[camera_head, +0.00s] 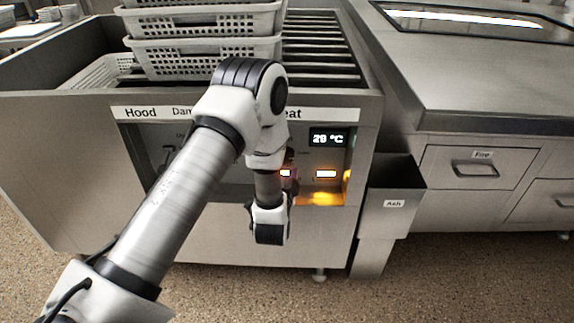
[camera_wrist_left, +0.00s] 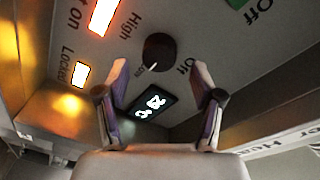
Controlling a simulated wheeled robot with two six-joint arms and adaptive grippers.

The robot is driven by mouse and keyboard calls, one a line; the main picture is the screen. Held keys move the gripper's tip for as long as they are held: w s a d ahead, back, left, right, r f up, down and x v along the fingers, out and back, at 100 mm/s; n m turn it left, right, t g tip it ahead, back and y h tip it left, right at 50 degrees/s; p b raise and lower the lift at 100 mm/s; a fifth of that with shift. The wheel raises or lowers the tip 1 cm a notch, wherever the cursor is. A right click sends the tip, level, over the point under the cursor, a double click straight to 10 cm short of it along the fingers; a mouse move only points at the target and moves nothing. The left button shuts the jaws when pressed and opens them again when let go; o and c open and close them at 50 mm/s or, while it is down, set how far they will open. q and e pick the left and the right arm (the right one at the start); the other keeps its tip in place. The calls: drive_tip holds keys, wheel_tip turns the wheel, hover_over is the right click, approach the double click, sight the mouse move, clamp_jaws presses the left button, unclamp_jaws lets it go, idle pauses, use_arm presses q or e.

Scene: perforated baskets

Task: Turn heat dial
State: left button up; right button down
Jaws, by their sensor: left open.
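The black round heat dial (camera_wrist_left: 159,52) with a white pointer mark sits on the control panel in the left wrist view. Its labels "Off", "Low" and "High" surround it. The pointer lies towards the "Low" side. My left gripper (camera_wrist_left: 160,72) is open, its two fingers spread on either side in front of the dial. I cannot tell whether they touch it. In the head view my left arm covers the dial, and the fingers are hidden. The temperature display (camera_head: 328,138) reads about 28 °C; it also shows in the left wrist view (camera_wrist_left: 150,103). My right gripper is out of view.
Perforated baskets (camera_head: 205,58) are stacked on the bars above the panel. The recessed panel has a lit orange indicator (camera_wrist_left: 103,15) and a lit "Locked" light (camera_wrist_left: 80,75). An ash bin (camera_head: 390,197) stands at the right, beside a counter with a "Fire" drawer (camera_head: 475,168).

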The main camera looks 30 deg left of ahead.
use_arm(q)
drive_tip(key=shift+x, duration=1.5)
drive_tip(key=c, duration=1.1)
drive_tip(key=shift+c, duration=0.2)
drive_tip(key=shift+n, duration=0.3)
drive_tip(key=n+y+b, duration=0.1)
drive_tip(key=n, duration=0.8)
drive_tip(key=n+y, duration=0.1)
drive_tip(key=n, duration=0.8)
drive_tip(key=shift+s+f+n+b, duration=0.1)
drive_tip(key=shift+n+b, duration=0.2)
drive_tip(key=shift+b, duration=0.1)
